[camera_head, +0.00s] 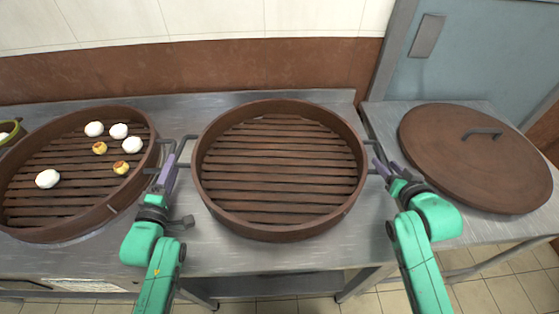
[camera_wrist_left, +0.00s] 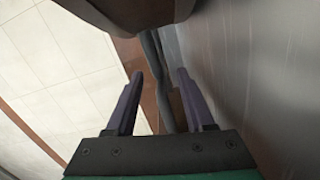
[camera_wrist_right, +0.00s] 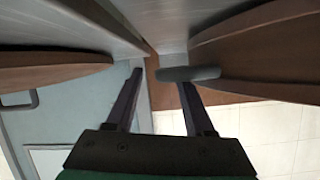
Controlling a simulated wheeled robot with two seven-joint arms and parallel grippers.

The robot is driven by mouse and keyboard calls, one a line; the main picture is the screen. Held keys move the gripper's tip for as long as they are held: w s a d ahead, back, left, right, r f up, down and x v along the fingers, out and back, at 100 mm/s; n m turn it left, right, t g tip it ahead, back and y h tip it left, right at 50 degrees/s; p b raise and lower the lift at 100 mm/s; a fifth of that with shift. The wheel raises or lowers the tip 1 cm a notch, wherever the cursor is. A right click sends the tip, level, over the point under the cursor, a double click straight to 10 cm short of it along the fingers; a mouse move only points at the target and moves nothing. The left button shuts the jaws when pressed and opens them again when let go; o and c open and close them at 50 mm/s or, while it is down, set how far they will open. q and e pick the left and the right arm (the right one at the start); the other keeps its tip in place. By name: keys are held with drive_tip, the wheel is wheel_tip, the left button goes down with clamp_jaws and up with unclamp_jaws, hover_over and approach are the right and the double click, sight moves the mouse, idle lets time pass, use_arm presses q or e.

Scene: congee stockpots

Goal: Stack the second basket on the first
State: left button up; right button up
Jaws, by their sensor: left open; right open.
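An empty round brown basket (camera_head: 280,228) with a slatted floor sits on the metal table in the middle of the head view. A second brown basket (camera_head: 70,232), holding white and yellow buns, sits to its left. My left gripper (camera_head: 176,160) is open at the middle basket's left handle (camera_head: 188,138); in the left wrist view a dark bar (camera_wrist_left: 162,85) runs between the open fingers (camera_wrist_left: 156,78). My right gripper (camera_head: 384,168) is open at the right handle (camera_head: 371,143). In the right wrist view that handle (camera_wrist_right: 188,74) lies at the open fingertips (camera_wrist_right: 164,78).
A large brown lid (camera_head: 450,165) with a grey handle lies on a side table at the right. A green-rimmed dish (camera_head: 12,134) is cut off at the left edge. A wall backs the metal table (camera_head: 225,258), which has bare room in front of the middle basket.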

sight(177, 153)
use_arm(q)
drive_tip(key=w, duration=0.5)
drive_tip(key=shift+w, duration=0.3)
use_arm(e)
drive_tip(key=x, duration=0.5)
drive_tip(key=shift+w+f, duration=0.1)
drive_tip(key=shift+w, duration=0.2)
use_arm(q)
clamp_jaws()
use_arm(e)
clamp_jaws()
use_arm(q)
drive_tip(key=shift+s+f, duration=0.1)
drive_tip(key=shift+f, duration=0.1)
use_arm(e)
drive_tip(key=shift+s, duration=0.1)
